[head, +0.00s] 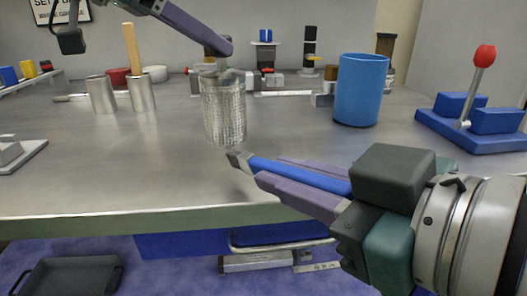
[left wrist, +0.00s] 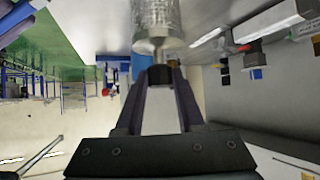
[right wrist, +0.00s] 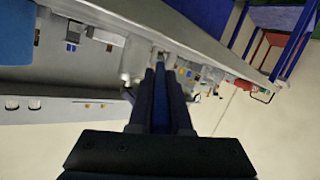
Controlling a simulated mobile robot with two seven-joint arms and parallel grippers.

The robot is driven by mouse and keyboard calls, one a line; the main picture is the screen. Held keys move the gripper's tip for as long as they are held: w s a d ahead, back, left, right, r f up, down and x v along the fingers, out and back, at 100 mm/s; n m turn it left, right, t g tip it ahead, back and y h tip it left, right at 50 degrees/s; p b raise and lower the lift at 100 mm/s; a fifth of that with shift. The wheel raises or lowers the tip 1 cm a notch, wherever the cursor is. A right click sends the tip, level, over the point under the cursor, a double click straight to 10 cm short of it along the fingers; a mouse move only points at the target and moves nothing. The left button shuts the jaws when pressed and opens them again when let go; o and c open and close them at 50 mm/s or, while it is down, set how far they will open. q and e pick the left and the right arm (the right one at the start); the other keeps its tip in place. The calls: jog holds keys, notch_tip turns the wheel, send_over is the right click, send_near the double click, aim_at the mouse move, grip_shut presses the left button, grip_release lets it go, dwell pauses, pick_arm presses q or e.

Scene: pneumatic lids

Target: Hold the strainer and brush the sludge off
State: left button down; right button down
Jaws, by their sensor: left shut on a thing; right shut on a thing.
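The strainer (head: 224,108) is a grey mesh cylinder, upright over the metal table. My left gripper (head: 218,66) is shut on its top end; in the left wrist view the strainer (left wrist: 157,22) extends beyond the fingertips (left wrist: 160,78). I cannot tell whether its bottom touches the table. My right gripper (head: 262,172) is shut on a brush with a blue handle (head: 300,173); its grey tip points left, just below the strainer's bottom in the head view. I cannot tell whether they touch. The blue handle (right wrist: 161,95) also shows between the right fingers. I cannot make out sludge on the mesh.
A blue cup (head: 360,90) stands right of the strainer, with a blue lever fixture (head: 480,125) at the far right. Two metal cups (head: 101,95) stand at left, one with a wooden stick (head: 131,46). The front left of the table (head: 110,165) is clear.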

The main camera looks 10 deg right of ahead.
pick_arm(q)
jog(key=shift+f, duration=0.1)
jog(key=shift+c, duration=2.2)
grip_release()
